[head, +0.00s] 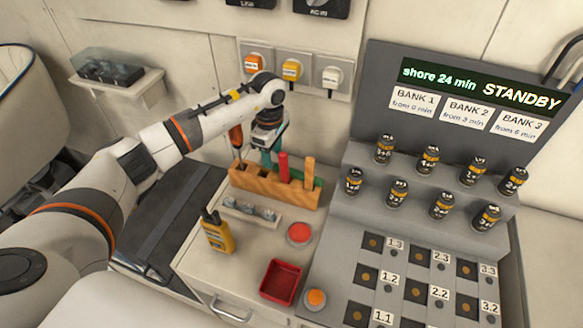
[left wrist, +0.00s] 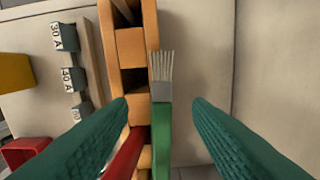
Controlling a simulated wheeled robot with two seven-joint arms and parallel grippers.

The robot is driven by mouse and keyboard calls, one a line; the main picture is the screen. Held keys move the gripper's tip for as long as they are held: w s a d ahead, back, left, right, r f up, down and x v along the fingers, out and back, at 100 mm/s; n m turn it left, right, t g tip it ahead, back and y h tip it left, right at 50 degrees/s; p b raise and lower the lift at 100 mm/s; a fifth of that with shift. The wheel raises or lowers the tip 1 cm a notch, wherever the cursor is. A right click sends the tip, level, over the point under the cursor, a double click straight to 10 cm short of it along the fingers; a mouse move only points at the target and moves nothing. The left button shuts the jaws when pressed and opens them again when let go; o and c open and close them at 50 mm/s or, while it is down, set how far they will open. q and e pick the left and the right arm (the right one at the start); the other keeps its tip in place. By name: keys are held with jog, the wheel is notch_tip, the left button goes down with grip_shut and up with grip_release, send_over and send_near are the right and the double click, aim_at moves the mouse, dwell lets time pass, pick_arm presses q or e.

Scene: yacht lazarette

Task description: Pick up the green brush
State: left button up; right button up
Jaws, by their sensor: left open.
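The green brush (left wrist: 161,130) has pale bristles and a metal collar. In the left wrist view it lies lengthwise alongside the wooden rack (left wrist: 131,48), between my two teal fingers and apart from both. In the head view only a bit of its green (head: 319,183) shows behind the rack (head: 275,187), near an orange handle. My left gripper (head: 273,150) is open and empty above the back of the rack; in the left wrist view its fingers (left wrist: 158,115) spread on either side of the brush. My right gripper is not in view.
A red handle (head: 283,166) and an orange handle (head: 309,172) stand up from the rack close to my gripper. A yellow radio (head: 216,232), a red bin (head: 281,282) and a red button (head: 299,234) are in front. The battery panel (head: 440,190) rises at right.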

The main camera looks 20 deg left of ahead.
aim_at(273, 164)
pick_arm(q)
jog(key=shift+w+f, duration=0.1)
jog(key=shift+f, duration=1.4)
jog(key=shift+c, duration=0.5)
grip_shut()
jog(key=shift+r, duration=0.15)
